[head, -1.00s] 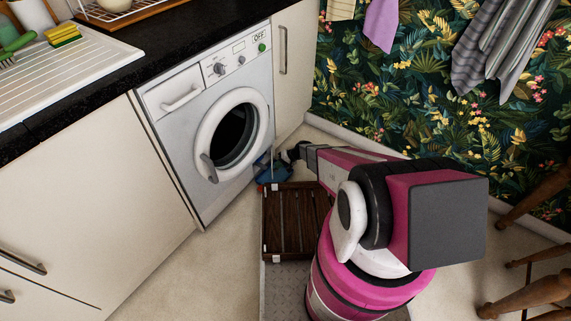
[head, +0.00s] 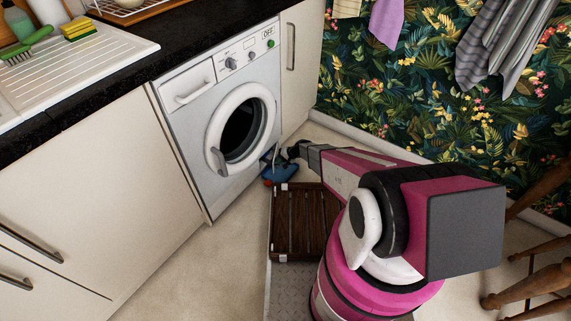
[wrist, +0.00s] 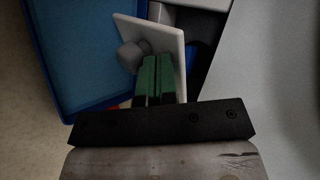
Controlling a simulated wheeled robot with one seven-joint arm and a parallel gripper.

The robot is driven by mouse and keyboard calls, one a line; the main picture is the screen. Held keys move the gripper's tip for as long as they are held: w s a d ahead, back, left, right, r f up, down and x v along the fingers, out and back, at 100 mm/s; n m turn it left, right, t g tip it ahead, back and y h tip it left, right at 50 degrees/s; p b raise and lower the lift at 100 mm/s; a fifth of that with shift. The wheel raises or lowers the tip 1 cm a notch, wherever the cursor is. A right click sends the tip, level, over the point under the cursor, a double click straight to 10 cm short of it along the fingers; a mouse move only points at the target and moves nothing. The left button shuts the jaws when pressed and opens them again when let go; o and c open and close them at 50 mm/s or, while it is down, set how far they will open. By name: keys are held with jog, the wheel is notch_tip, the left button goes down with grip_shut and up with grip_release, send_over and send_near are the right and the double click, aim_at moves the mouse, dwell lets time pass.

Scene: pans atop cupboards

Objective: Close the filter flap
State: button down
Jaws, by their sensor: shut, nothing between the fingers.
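The filter flap (wrist: 172,36) is a small white plate in the wrist view. It stands out at an angle from the lower front of the washing machine (head: 206,165). A round grey knob (wrist: 131,56) shows beside the flap's left face. My gripper's green fingers (wrist: 160,66) are together and empty, on the knob's side of the flap. They overlap the flap in the picture; I cannot tell whether they touch it. In the head view my gripper (head: 291,152) is low by the machine's bottom right corner. A dark opening (wrist: 196,20) shows behind the flap.
A blue tray (wrist: 90,40) lies on the floor below the flap; it also shows in the head view (head: 285,174). A dark slatted wooden piece (head: 299,225) lies nearer me. The floor (head: 205,265) at left is clear. Wooden stool legs (head: 530,285) stand at right.

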jog(key=a+m, duration=0.1)
jog(key=a+m+t, duration=0.1)
jog(key=a, duration=0.1)
jog(key=w+a+t, duration=0.1)
jog(key=a, duration=0.1)
jog(key=shift+a+m+h, duration=0.2)
jog(key=shift+m+h, duration=0.1)
jog(key=shift+m, duration=0.1)
